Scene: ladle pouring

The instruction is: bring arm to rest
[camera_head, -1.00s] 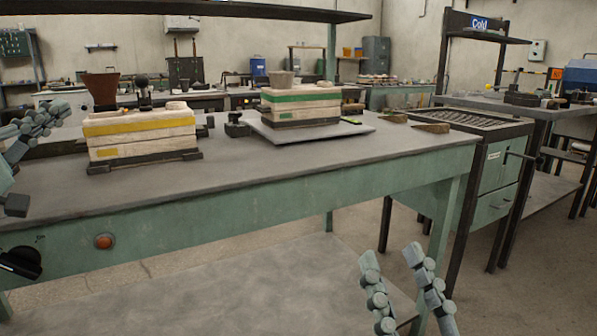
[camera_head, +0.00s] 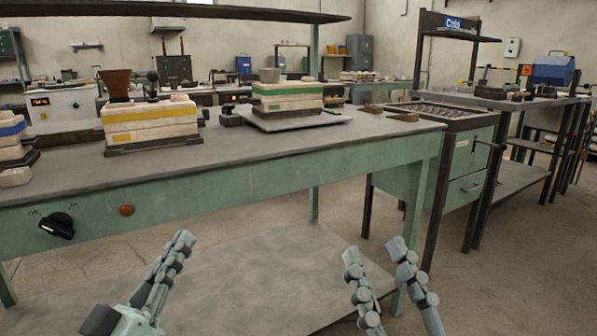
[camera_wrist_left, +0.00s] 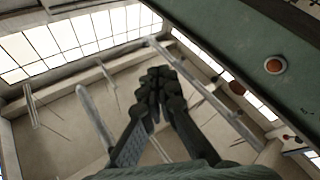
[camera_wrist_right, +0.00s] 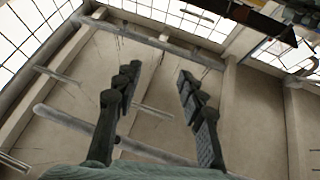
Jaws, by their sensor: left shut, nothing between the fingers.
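My left gripper (camera_head: 178,245) is in front of the green workbench (camera_head: 230,195), below its top, pointing up. Its fingers are shut with nothing between them; in the left wrist view the fingertips (camera_wrist_left: 162,75) meet against the ceiling. My right gripper (camera_head: 376,252) is right of it, low in front of the bench's right end. Its two fingers stand apart and empty, and the right wrist view shows the gap between them (camera_wrist_right: 158,75).
On the bench stand a yellow-striped mould (camera_head: 150,125), a green-striped mould (camera_head: 288,103) on a plate, and a blue-striped mould (camera_head: 12,138) at the left edge. A black knob (camera_head: 57,225) and an orange button (camera_head: 126,210) are on the bench front. Open floor (camera_head: 490,285) lies right.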

